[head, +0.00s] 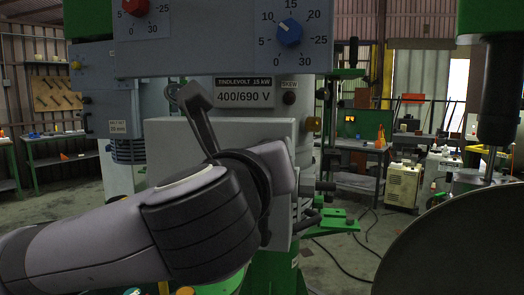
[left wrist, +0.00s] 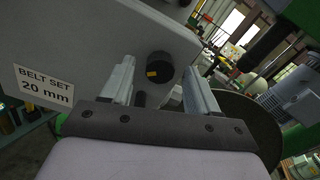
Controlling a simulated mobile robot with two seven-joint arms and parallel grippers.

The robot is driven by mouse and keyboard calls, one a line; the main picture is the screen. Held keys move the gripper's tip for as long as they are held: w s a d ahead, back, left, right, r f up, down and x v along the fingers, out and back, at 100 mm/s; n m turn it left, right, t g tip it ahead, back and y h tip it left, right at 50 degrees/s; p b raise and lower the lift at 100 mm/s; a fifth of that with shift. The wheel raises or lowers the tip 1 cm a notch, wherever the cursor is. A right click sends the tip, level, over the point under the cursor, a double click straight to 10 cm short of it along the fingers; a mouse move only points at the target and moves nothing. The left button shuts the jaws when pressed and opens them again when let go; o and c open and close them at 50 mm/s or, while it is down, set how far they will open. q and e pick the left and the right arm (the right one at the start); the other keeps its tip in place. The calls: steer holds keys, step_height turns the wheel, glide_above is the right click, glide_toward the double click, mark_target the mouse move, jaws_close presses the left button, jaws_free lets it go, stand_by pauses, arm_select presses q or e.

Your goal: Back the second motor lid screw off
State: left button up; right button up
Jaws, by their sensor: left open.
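A black round screw head (left wrist: 158,68) with a small yellow mark shows in the left wrist view, on a grey panel (left wrist: 95,45) that looks like the motor lid. My left gripper (left wrist: 158,82) is open, with one finger on each side of the screw head as seen from the wrist. I cannot tell whether the fingers touch it. In the head view my left arm crosses in front of the grey machine housing (head: 220,133) and hides the fingertips and the screw. My right gripper is not in view.
A control panel (head: 225,45) with a red knob (head: 136,6) and a blue knob (head: 289,32) is above the arm. A large dark disc (head: 455,250) fills the lower right. Green benches stand behind. A label reading "BELT SET 20 mm" (left wrist: 44,86) is on the panel.

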arm_select(q)
steer(key=c, duration=1)
steer(key=shift+c, duration=0.2)
steer(key=shift+f+n, duration=0.1)
steer(key=shift+n, duration=0.2)
steer(key=n+b, duration=0.6)
steer(key=n, duration=1.5)
steer(key=shift+b, duration=0.4)
